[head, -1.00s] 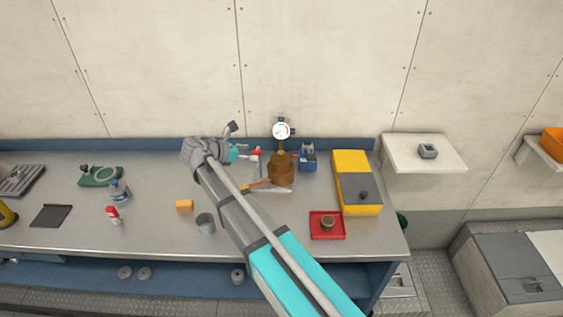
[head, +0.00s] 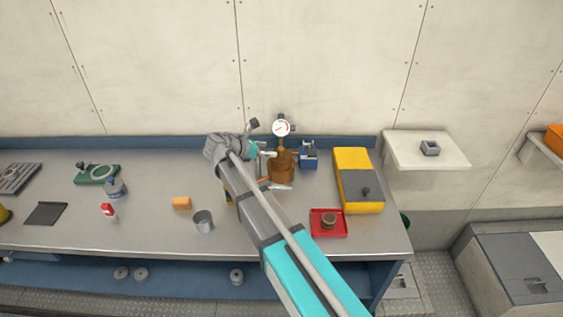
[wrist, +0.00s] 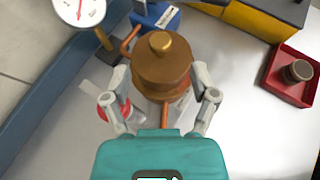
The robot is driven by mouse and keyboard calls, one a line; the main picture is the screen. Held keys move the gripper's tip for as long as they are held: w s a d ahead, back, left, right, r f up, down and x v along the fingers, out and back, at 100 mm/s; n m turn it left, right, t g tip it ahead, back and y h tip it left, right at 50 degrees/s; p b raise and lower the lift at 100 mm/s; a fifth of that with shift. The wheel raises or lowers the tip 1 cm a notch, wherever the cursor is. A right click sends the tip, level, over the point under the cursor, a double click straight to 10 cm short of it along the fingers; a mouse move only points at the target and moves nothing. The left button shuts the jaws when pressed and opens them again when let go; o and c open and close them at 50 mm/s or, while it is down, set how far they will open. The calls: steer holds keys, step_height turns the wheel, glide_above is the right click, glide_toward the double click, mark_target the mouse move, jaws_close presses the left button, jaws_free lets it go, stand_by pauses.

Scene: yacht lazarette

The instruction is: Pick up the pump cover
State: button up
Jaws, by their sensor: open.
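A round copper-brown body with a brass knob on top, which looks like the pump cover, stands on the bench (head: 282,172). It also shows in the wrist view (wrist: 162,72), with a copper pipe at its side. In the head view my gripper (head: 266,151) is at its left, partly hidden by my arm. In the wrist view my gripper (wrist: 160,88) is open, one finger on each side of the brown body in the picture. I cannot tell whether the fingers touch it. Its lower part is partly hidden.
A gauge (head: 281,128) stands right behind it, with a blue box (head: 309,158) at its right. A yellow case (head: 350,160) and a red tray (head: 317,229) holding a round brown piece are further right. A red-and-white item (wrist: 112,108) lies near the left finger.

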mark_target(281, 148)
steer(key=shift+w+d+f, duration=0.2)
steer(key=shift+d, duration=0.15)
steer(key=shift+b+x, duration=1)
steer(key=shift+x, duration=0.95)
steer(key=shift+w+d+f, duration=0.25)
steer(key=shift+d+f, duration=0.1)
steer(key=shift+d, duration=0.15)
jaws_close()
